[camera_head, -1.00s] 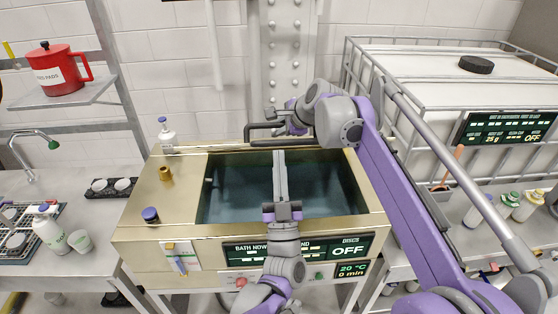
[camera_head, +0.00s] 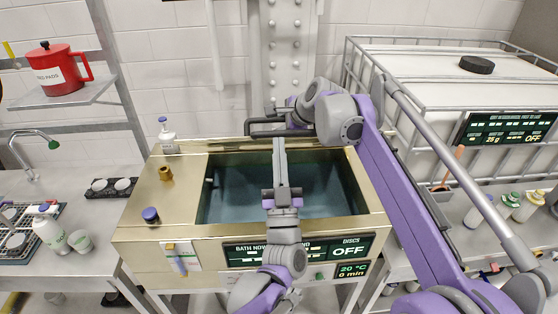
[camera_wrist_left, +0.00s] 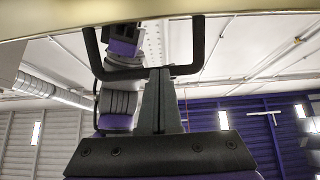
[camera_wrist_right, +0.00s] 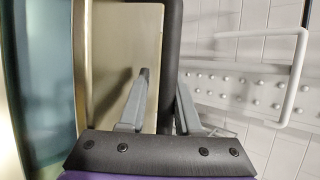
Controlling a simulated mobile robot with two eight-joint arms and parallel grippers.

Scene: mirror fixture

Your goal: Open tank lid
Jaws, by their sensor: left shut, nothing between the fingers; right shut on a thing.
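The brass-coloured tank (camera_head: 180,195) stands in the middle of the head view, with a dark teal recess (camera_head: 235,185) in its top. A black bar handle (camera_head: 249,131) runs along its back edge. My right gripper (camera_wrist_right: 163,85) is shut on this handle, whose bar runs between its fingers. My left gripper (camera_head: 279,142) is shut and empty, reaching over the tank with its fingertips near the handle. The left wrist view shows the U-shaped handle (camera_wrist_left: 188,70) close around the left fingertips; contact is unclear. My arms hide part of the back edge, and the lid's angle is unclear.
A caged white container (camera_head: 420,70) stands at the right. A shelf with a red jug (camera_head: 62,72) is at the left. A riveted column (camera_head: 283,50) rises behind.

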